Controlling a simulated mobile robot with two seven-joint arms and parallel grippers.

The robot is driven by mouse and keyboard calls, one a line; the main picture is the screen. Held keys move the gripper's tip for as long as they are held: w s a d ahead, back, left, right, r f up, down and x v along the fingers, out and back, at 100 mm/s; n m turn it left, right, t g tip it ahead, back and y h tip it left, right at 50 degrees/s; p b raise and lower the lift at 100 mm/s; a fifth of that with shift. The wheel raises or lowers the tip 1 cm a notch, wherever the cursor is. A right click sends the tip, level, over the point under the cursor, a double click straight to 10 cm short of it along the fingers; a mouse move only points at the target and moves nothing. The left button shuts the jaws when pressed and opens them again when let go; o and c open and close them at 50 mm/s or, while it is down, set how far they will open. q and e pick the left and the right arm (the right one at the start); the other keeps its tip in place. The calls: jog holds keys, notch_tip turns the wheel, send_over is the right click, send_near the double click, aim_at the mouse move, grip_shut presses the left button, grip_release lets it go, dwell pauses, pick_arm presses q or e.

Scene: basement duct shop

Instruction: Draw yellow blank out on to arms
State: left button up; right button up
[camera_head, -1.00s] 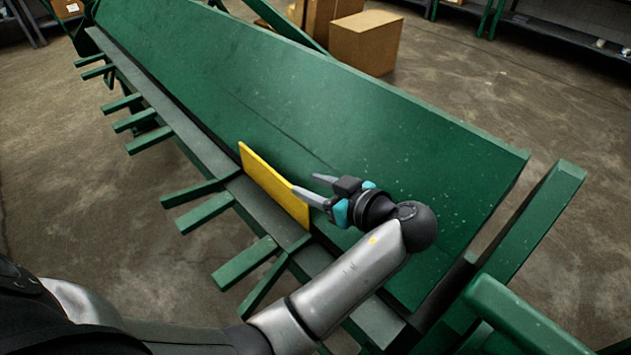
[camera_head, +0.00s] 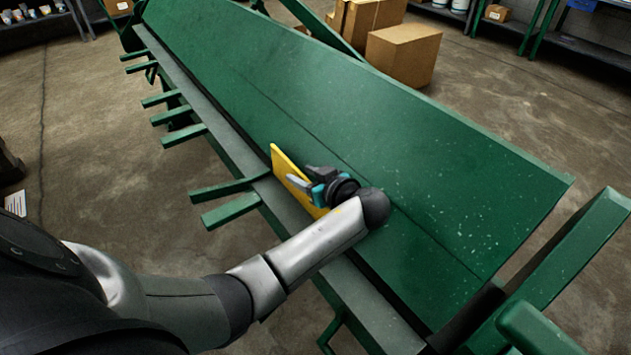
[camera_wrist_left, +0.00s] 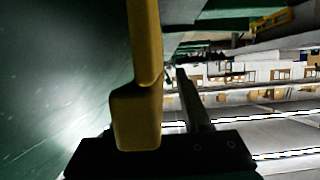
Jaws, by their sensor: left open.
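The yellow blank (camera_head: 281,162) is a thin plate standing on edge, leaning along the lower front of the sloping green bed (camera_head: 430,170). My left gripper (camera_head: 303,176) is open at the blank, with one pale finger on its near side. The other finger looks to be on the bed side. Green arms (camera_head: 231,210) stick out from the front grey ledge (camera_head: 235,165). My right gripper is not in view.
Cardboard boxes (camera_head: 403,52) stand on the floor behind the bed. Green posts and a rail (camera_head: 565,260) rise at the right end. Shelving (camera_head: 580,50) lines the back. The concrete floor in front of the arms is mostly clear.

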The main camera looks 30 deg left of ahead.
pick_arm(q)
jog(key=shift+w+a+f, duration=0.25)
jog(key=shift+a, duration=0.35)
jog(key=shift+c, duration=0.2)
grip_shut()
dwell(1.0)
